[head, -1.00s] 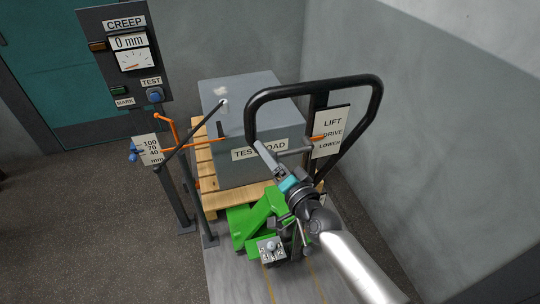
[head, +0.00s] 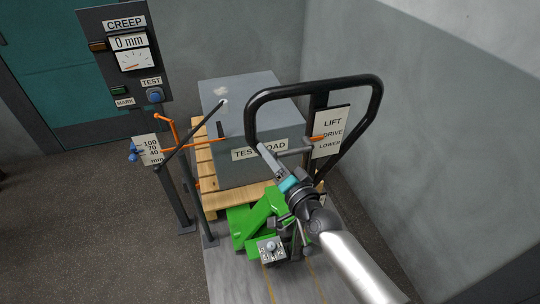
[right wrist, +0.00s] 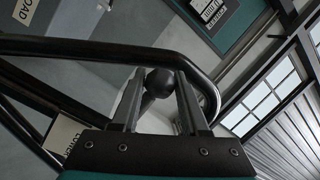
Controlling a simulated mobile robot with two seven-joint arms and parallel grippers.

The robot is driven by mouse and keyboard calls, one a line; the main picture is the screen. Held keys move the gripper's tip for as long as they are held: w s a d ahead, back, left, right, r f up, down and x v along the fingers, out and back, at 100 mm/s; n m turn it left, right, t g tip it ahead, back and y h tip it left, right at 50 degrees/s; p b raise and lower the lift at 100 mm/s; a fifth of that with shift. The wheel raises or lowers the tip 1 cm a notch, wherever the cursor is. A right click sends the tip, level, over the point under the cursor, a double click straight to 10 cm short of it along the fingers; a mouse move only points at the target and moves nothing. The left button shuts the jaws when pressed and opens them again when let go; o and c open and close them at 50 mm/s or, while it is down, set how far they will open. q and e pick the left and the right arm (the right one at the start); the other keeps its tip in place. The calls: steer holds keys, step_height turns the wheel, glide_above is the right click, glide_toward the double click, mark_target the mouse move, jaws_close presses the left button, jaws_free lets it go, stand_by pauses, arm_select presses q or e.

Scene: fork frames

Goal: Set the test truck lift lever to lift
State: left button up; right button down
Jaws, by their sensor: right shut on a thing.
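The test truck's black loop handle (head: 316,86) stands in front of the grey test load (head: 228,162). A white plate (head: 331,132) on it reads LIFT, DRIVE, LOWER from top to bottom. The lever's orange pointer (head: 317,138) lies beside the plate, at about the height of DRIVE. My right gripper (head: 264,150) is inside the loop at its lower left. In the right wrist view its fingers (right wrist: 158,85) are shut on a black round lever knob (right wrist: 158,82). The knob is mostly hidden in the head view. My left gripper is not in view.
A creep gauge post (head: 124,52) reading 0 mm stands at the left. An orange-and-black arm (head: 190,130) reaches from a post towards the load. The green truck body (head: 258,222) and wooden pallet (head: 203,150) are below. A grey wall is close on the right.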

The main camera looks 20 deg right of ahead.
steer(key=shift+f, duration=0.1)
stand_by(0.8)
steer(key=shift+d+f+n+g+p, duration=0.15)
steer(key=shift+f+n, duration=0.6)
steer(key=shift+n, duration=0.1)
steer(key=shift+d+f+n+g+p, duration=0.2)
steer(key=shift+f+n, duration=0.55)
steer(key=shift+n, duration=0.05)
steer(key=shift+d+f+n+g+p, duration=0.15)
steer(key=shift+f+n, duration=0.6)
steer(key=shift+n, duration=0.1)
steer(key=shift+c, duration=2.1)
jaws_free()
steer(key=v, duration=1.5)
steer(key=shift+s+a+p, duration=0.15)
steer(key=shift+s+p, duration=0.05)
steer(key=shift+p, duration=0.1)
steer(key=shift+r, duration=0.1)
